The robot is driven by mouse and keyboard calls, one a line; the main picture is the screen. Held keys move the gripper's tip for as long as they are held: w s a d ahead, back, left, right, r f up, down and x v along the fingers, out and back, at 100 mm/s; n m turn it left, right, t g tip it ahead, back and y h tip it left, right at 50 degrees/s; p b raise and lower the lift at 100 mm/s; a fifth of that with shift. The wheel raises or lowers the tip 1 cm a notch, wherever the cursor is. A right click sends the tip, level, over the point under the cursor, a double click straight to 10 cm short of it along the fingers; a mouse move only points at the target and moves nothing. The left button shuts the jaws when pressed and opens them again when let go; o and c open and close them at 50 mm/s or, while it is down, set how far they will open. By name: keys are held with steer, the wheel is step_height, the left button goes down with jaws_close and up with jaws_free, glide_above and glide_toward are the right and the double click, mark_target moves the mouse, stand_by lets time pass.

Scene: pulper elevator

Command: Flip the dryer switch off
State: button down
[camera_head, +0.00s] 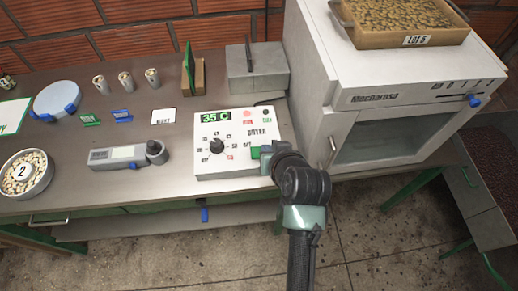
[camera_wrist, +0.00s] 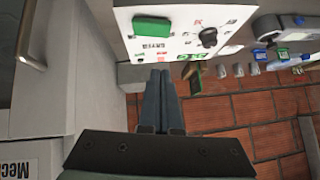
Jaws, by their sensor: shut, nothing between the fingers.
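The dryer control box (camera_head: 232,165) is white and sits at the right end of the steel bench, with a "35 C" display and a black dial (camera_head: 216,146). Its green switch (camera_head: 255,153) is at the right of the face, partly covered by my gripper. The wrist view shows the whole switch (camera_wrist: 152,26) as a green block on the white panel. My gripper (camera_wrist: 160,72) is shut and empty, its fingertips just short of the switch in that view; I cannot tell whether they touch the box. In the head view my gripper (camera_head: 268,150) is at the box's right edge.
A grey oven-like machine (camera_head: 375,130) stands close on the right, with a tray of beans (camera_head: 405,22) on top. A grey block (camera_head: 258,72) stands behind the box. A grey handheld meter (camera_head: 118,157) lies to its left. Open floor is in front.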

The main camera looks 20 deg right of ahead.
mark_target(256, 148)
steer(key=x, duration=0.6)
steer(key=shift+w+f, duration=0.25)
steer(key=shift+w, duration=0.05)
step_height(256, 148, down, 2)
steer(key=shift+w+a+f+p, duration=0.1)
steer(key=shift+a+f+p, duration=0.15)
steer(key=shift+p, duration=0.2)
steer(key=shift+f, duration=0.8)
steer(key=shift+a, duration=0.1)
